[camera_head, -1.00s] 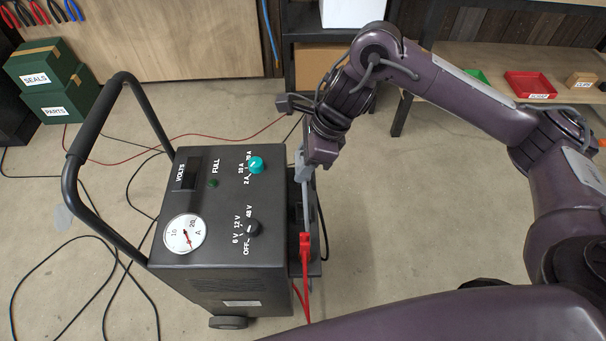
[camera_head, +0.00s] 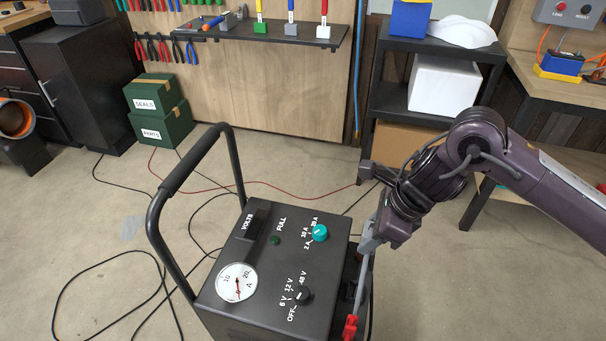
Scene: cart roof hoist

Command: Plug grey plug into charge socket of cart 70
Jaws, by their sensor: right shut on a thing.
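My right gripper (camera_head: 371,240) is at the right side of the black wheeled charger (camera_head: 265,265), near its top edge. It is shut on a small grey piece, which I take to be the grey plug; the jaws hide most of it and its shape is unclear. A thin grey bar runs down from there to a red clamp (camera_head: 350,328) at the charger's side. I cannot tell how bar and plug join. My left gripper is out of view. Neither cart 70 nor its charge socket can be made out.
The charger has a push handle (camera_head: 161,215) on its left. Black cables (camera_head: 75,268) and a red cable lie on the floor. Green boxes (camera_head: 160,125) stand at the back left. A dark shelf (camera_head: 440,42) and a workbench (camera_head: 535,95) are behind my right arm.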

